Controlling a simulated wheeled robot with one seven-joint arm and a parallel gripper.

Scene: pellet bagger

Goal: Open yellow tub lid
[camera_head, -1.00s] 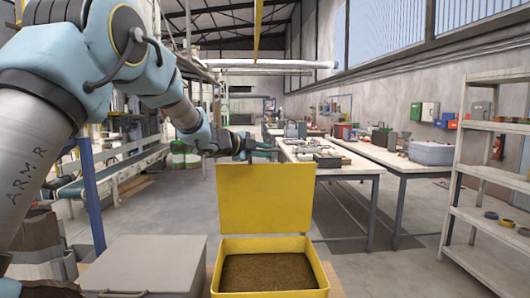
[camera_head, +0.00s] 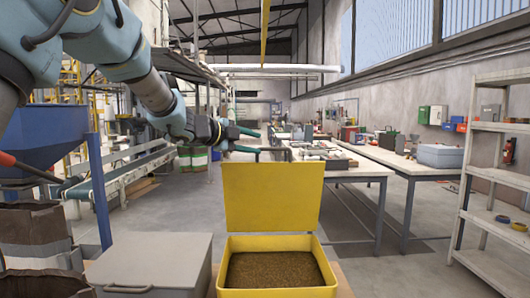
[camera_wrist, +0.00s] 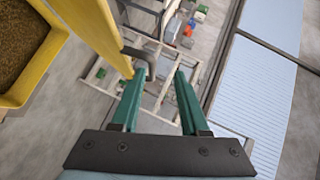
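The yellow tub (camera_head: 322,262) stands open at the bottom centre of the head view, with brown pellets (camera_head: 275,270) inside. Its yellow lid (camera_head: 273,197) stands upright at the tub's far edge; the lid also shows edge-on in the wrist view (camera_wrist: 92,28). A grey bar handle (camera_wrist: 147,57) sticks out from the lid there. My gripper (camera_head: 270,142) is just above and behind the lid's top edge. In the wrist view its two green fingers (camera_wrist: 160,70) are spread apart, with nothing clamped between them. The handle's bend is near the left fingertip; I cannot tell whether they touch.
A grey lidded box (camera_head: 155,262) stands left of the tub. A blue hopper (camera_head: 45,140) and a conveyor (camera_head: 135,172) are farther left. Work tables (camera_head: 330,170) stand behind, and a grey shelf rack (camera_head: 495,175) is at the right. Floor right of the tub is clear.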

